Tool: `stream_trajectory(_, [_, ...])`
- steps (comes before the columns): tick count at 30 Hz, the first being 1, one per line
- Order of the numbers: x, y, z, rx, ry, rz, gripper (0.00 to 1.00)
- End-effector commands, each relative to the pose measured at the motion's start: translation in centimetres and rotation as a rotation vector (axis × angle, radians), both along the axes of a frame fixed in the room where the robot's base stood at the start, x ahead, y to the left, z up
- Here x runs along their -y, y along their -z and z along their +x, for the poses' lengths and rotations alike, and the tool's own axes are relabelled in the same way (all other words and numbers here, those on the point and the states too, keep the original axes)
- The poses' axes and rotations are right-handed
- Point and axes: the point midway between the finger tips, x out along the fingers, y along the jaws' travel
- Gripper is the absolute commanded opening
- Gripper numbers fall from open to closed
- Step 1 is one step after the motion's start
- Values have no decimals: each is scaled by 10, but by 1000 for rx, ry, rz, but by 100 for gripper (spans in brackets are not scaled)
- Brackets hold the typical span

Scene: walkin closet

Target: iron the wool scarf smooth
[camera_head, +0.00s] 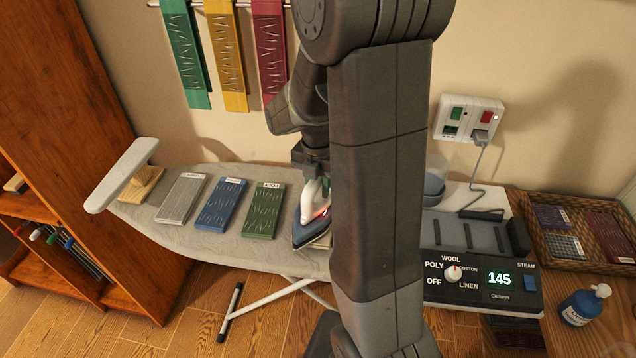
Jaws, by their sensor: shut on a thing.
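My gripper (316,168) is shut on the handle of an iron (309,215). The iron has a white body, a dark sole and a small red light. It is over the right part of the grey ironing board (275,262). A pale piece (325,242) shows partly under it; my arm hides the rest, and I cannot tell whether they touch. To the left lie a green wrinkled piece (263,211), a blue wrinkled piece (221,206) and a smooth grey piece (181,200).
The control panel (480,287) reads 145; its dial (453,274) points roughly up, towards WOOL. A sleeve board (122,175) stands at the board's left end. A wicker tray (560,262) and blue bottle (584,305) are at right. Green, yellow and red pieces hang behind.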

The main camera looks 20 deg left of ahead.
Motion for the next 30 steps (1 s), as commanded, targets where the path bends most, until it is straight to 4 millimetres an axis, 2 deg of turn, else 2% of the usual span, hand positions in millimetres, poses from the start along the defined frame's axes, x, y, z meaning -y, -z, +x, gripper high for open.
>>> stream_trajectory(30, [0,5,1,2,0,1,0])
